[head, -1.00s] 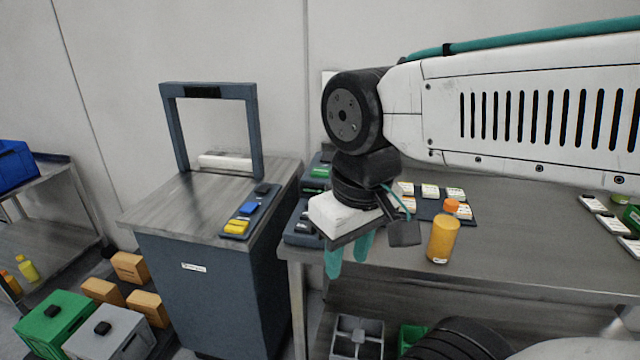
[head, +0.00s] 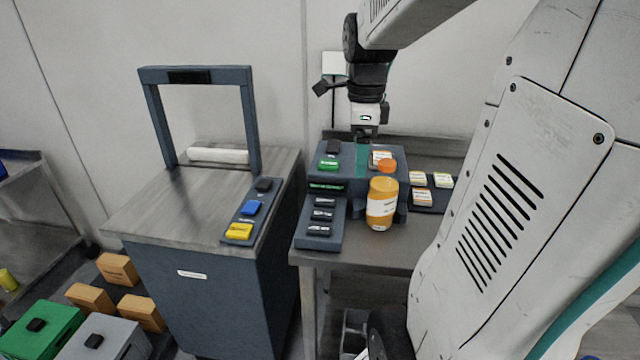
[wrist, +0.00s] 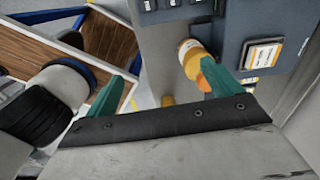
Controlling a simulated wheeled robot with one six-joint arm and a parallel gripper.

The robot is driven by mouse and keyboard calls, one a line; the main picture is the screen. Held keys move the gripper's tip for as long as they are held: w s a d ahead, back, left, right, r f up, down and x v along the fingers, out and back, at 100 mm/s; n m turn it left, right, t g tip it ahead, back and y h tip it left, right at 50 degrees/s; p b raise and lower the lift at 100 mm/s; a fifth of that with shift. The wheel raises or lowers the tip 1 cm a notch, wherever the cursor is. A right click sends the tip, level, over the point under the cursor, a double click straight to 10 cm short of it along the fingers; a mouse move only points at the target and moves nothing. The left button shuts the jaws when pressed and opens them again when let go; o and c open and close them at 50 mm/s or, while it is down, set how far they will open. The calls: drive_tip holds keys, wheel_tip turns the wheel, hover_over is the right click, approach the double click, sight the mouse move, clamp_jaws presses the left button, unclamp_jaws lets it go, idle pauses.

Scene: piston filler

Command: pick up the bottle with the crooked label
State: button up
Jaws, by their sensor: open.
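An amber bottle (head: 382,187) with an orange cap and a white label stands upright near the front edge of the bench, in front of the dark machine. I cannot tell for sure whether its label is crooked. It also shows in the wrist view (wrist: 190,50), near the right finger and partly hidden by it. My gripper (head: 363,158) points down over the machine, behind the bottle in the head view. In the wrist view its teal fingers (wrist: 178,68) are apart, with nothing held between them.
The dark machine (head: 355,160) carries green and black buttons and a side panel (head: 320,222). A tray of white-labelled packs (head: 430,199) lies to the right. A cabinet with a frame (head: 200,73) stands left. Boxes (head: 115,268) and a green crate (head: 45,322) are at lower left.

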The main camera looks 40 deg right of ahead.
sight(388, 162)
drive_tip(key=d+m, duration=0.3)
drive_tip(key=d+f+m, duration=0.1)
drive_tip(key=d+m, duration=0.2)
drive_tip(key=d+f+m, duration=0.1)
drive_tip(key=d+m, duration=0.2)
drive_tip(key=d, duration=0.1)
drive_tip(key=shift+f, duration=0.15)
drive_tip(key=shift+d+f+m, duration=0.2)
drive_tip(key=shift+f+m, duration=0.05)
drive_tip(key=shift+m, duration=0.05)
drive_tip(key=f, duration=0.7)
drive_tip(key=shift+w+d+f, duration=0.15)
drive_tip(key=shift+w+f, duration=0.05)
drive_tip(key=shift+w, duration=0.1)
drive_tip(key=c, duration=1.9)
drive_tip(key=shift+c, duration=0.3)
drive_tip(key=shift+r, duration=0.15)
